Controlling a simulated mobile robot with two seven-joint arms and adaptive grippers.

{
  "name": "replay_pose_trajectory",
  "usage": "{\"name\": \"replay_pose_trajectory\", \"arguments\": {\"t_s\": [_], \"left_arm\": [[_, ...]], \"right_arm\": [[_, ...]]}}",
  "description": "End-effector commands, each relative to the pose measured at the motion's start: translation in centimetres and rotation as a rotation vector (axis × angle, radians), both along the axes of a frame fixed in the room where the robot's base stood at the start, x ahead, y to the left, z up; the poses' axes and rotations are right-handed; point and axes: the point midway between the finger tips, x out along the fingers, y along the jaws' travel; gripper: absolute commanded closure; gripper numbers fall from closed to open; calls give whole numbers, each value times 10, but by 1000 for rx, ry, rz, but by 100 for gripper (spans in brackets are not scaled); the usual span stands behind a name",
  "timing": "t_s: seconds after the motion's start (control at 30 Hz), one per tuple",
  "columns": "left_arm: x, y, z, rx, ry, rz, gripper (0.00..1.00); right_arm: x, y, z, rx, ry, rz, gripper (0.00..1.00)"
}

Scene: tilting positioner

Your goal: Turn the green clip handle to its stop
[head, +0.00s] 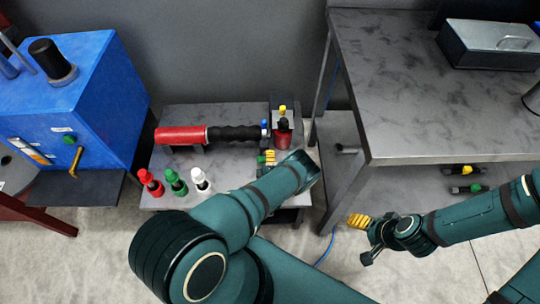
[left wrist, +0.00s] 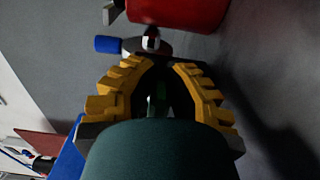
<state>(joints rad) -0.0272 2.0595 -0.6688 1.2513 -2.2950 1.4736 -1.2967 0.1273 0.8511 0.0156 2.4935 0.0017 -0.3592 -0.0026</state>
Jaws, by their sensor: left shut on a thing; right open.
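My left gripper (head: 268,157) reaches over the right side of the low grey bench. In the left wrist view its ribbed yellow fingers (left wrist: 160,88) are closed in around a dark green piece (left wrist: 160,92), seemingly the green clip handle. That piece is mostly hidden by the fingers and the wrist, so its angle cannot be told. In the head view my arm and fingers hide it. My right gripper (head: 358,221) is open and empty over the floor, to the right of the bench.
A red-and-black torch-like tool (head: 183,134) lies across the low bench (head: 220,172). Red (head: 150,183), green (head: 176,182) and white (head: 201,181) pieces stand at its front left. A red cylinder (head: 283,138) stands just behind my left gripper. A taller table (head: 440,110) is at right.

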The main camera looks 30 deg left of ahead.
Motion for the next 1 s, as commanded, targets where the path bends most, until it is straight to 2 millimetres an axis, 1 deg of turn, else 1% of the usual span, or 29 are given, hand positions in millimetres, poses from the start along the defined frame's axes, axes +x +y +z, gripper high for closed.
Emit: {"name": "replay_pose_trajectory", "arguments": {"t_s": [0.03, 0.5, 0.53, 0.57, 0.6, 0.63, 0.9, 1.0], "left_arm": [[-2, -1, -2, 3, 8, 1, 100], [-3, -1, -3, 14, 16, 1, 100], [-3, -1, -3, 14, 16, 1, 83], [-3, -1, -3, 14, 16, 1, 73], [-3, 0, -3, 14, 16, 1, 58], [-2, 0, -3, 14, 15, 1, 55], [-1, 0, -1, 14, 11, 1, 55], [-5, -3, -1, 14, 11, 1, 55]], "right_arm": [[0, 0, 0, 0, 0, 0, 29], [0, 0, 0, 0, 0, 0, 29], [0, 0, 0, 0, 0, 0, 29], [0, 0, 0, 0, 0, 0, 29], [0, 0, 0, 0, 0, 0, 29], [0, 0, 0, 0, 0, 0, 29], [0, 0, 0, 0, 0, 0, 29], [0, 0, 0, 0, 0, 0, 29]]}}
